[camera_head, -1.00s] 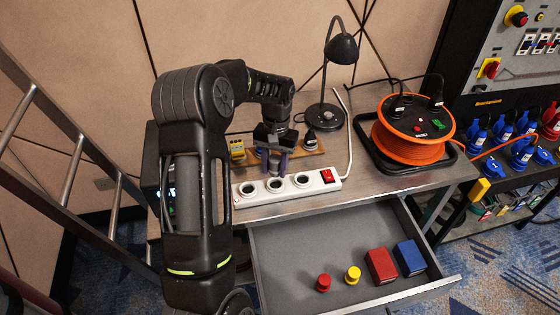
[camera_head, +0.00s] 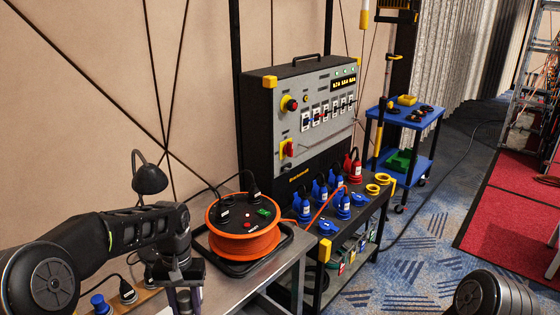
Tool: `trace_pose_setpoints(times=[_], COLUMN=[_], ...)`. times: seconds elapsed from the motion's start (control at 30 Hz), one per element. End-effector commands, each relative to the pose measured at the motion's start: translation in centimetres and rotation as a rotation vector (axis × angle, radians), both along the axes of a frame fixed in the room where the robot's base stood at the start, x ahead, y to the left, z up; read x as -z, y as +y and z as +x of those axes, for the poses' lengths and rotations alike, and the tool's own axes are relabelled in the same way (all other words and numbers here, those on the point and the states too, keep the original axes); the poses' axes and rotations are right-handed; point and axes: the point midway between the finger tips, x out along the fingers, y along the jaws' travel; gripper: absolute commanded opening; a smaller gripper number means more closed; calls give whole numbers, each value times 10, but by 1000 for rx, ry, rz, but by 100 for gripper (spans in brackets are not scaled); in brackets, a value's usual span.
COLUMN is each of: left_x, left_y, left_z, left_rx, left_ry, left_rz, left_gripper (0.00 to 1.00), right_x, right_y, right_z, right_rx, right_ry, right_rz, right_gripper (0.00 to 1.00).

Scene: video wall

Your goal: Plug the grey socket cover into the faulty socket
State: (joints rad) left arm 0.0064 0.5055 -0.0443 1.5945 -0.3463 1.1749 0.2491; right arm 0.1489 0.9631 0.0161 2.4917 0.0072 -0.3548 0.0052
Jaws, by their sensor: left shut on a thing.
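My left gripper (camera_head: 184,296) is at the bottom edge, left of centre, in the head view. Its dark fingers point down and are cut off by the frame. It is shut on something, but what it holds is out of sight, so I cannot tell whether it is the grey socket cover. No grey socket cover shows elsewhere. The white power strip is below the frame, and I cannot make out which socket is the faulty one. A wooden board (camera_head: 150,299) with a blue cap (camera_head: 98,303) and a black plug (camera_head: 127,291) shows beside the gripper. My right gripper is not in view.
An orange cable reel (camera_head: 245,236) stands on the grey table (camera_head: 232,287), right of the gripper. A black lamp (camera_head: 150,180) stands behind my left arm. A control cabinet (camera_head: 305,130) and a shelf with blue and red connectors (camera_head: 320,190) stand farther right. A blue trolley (camera_head: 405,117) is beyond.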

Motion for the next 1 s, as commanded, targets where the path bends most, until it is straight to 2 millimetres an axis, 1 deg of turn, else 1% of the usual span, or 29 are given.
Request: trace_pose_setpoints(times=[0.03,0.1,0.2,0.3,0.77,0.87,0.97,1.0], left_x=[-6,-12,-16,-18,-18,-17,-14,-13], left_y=[-19,-37,-51,-55,-53,-46,-27,-17], left_z=[4,7,8,9,8,7,5,3], left_rx=[41,81,111,119,116,100,62,38], left_ry=[-1,0,0,1,1,2,3,2], left_rz=[1,1,1,1,0,0,0,0], left_gripper=[0,0,0,0,0,0,0,0], right_x=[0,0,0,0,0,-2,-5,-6], right_y=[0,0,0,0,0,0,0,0], right_z=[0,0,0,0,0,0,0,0], right_rx=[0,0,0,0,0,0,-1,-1], right_ry=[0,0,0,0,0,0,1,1], right_rz=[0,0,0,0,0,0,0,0], right_gripper=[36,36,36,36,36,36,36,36])
